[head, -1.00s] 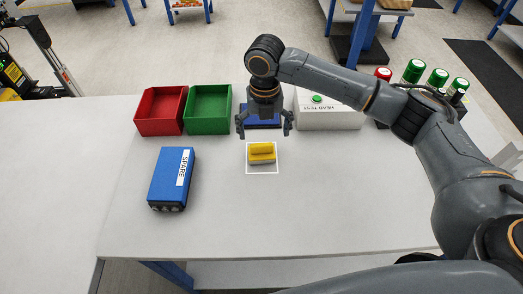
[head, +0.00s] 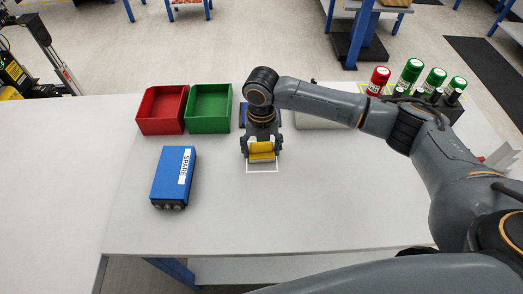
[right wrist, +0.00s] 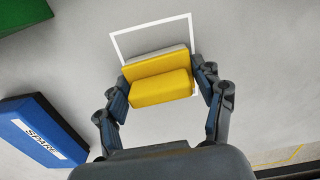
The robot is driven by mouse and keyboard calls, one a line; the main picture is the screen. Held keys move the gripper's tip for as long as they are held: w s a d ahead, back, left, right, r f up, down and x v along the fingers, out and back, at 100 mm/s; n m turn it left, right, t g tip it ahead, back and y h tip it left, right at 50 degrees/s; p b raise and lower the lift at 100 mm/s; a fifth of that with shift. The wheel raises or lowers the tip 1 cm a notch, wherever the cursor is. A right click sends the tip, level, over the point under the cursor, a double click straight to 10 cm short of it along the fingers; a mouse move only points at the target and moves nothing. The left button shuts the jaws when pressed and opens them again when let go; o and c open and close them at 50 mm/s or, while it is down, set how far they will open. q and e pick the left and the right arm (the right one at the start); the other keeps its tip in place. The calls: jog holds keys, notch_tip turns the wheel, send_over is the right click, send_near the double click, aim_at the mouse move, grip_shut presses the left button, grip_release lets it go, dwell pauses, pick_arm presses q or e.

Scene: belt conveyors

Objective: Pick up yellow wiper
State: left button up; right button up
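The yellow wiper (head: 262,149) is a yellow block with a ridged top and a pale base layer. It lies inside a white square outline on the table, seen also in the right wrist view (right wrist: 160,82). My right gripper (head: 262,155) points down over it from behind. In the right wrist view its two fingers (right wrist: 160,80) stand against the wiper's two ends, apparently shut on it. No lift off the table shows. My left gripper is not in view.
A red bin (head: 161,110) and a green bin (head: 209,107) stand behind left. A blue SPARE box (head: 172,178) lies left of the wiper. Green and red-capped cylinders (head: 410,74) stand at the back right. The front middle of the table (head: 300,215) is clear.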

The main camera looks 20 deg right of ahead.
jog(key=c, duration=0.4)
jog(key=shift+r+b, duration=0.35)
jog(key=shift+r, duration=0.2)
jog(key=s+a+r+b, duration=0.1)
jog(key=s+a+r, duration=0.1)
jog(key=s+r, duration=0.2)
jog(key=s+a+r, duration=0.1)
jog(key=s+r, duration=0.3)
jog(key=s+a+r+b, duration=0.1)
jog(key=s+a+r, duration=0.1)
jog(key=s+r, duration=0.2)
jog(key=shift+s+a+b, duration=0.3)
jog(key=shift+s+a, duration=0.05)
jog(key=shift+s, duration=0.05)
jog(key=o, duration=0.6)
jog(key=c, duration=0.4)
jog(key=shift+f, duration=0.1)
jog(key=shift+c, duration=0.2)
